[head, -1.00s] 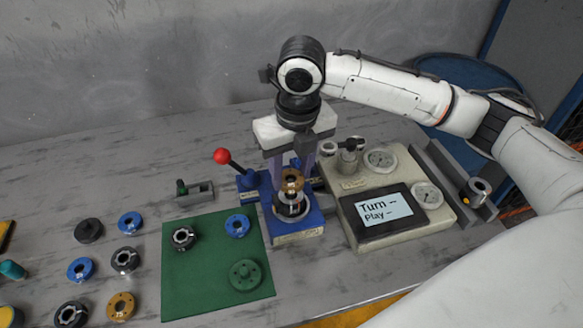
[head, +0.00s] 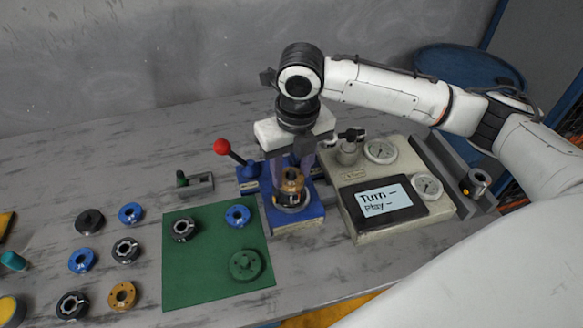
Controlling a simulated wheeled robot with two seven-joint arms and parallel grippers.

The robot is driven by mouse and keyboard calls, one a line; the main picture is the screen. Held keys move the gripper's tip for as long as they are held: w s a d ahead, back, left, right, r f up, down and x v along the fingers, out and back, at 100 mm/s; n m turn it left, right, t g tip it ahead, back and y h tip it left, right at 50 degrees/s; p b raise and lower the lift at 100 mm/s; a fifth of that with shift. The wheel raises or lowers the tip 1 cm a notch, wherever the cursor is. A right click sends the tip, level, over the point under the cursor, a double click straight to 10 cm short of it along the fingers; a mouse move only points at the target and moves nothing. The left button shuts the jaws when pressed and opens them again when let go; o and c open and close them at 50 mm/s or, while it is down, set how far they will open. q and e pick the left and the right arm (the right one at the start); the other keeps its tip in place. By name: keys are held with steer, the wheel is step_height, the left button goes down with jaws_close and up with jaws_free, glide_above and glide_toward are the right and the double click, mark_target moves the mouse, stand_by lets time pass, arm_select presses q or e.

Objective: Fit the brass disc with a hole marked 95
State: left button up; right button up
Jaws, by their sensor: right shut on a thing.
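My right gripper (head: 292,170) points down over the blue fixture (head: 306,217), its fingers shut on a brass disc with a hole (head: 291,185). The disc sits at or just above the dark and light round part in the fixture. I cannot tell if they touch, and no marking on the disc is readable. Another brass disc (head: 122,295) lies on the table at the lower left. My left gripper is not in view.
A green mat (head: 200,275) holds a black ring, a blue disc and a green disc. Several more discs lie left of it. A red-knobbed lever (head: 222,147) rises beside the fixture. A gauge box with a screen (head: 381,203) stands at right.

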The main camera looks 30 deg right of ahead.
steer(key=shift+f, duration=0.45)
stand_by(0.3)
steer(key=o, duration=1.7)
steer(key=shift+r, duration=4.3)
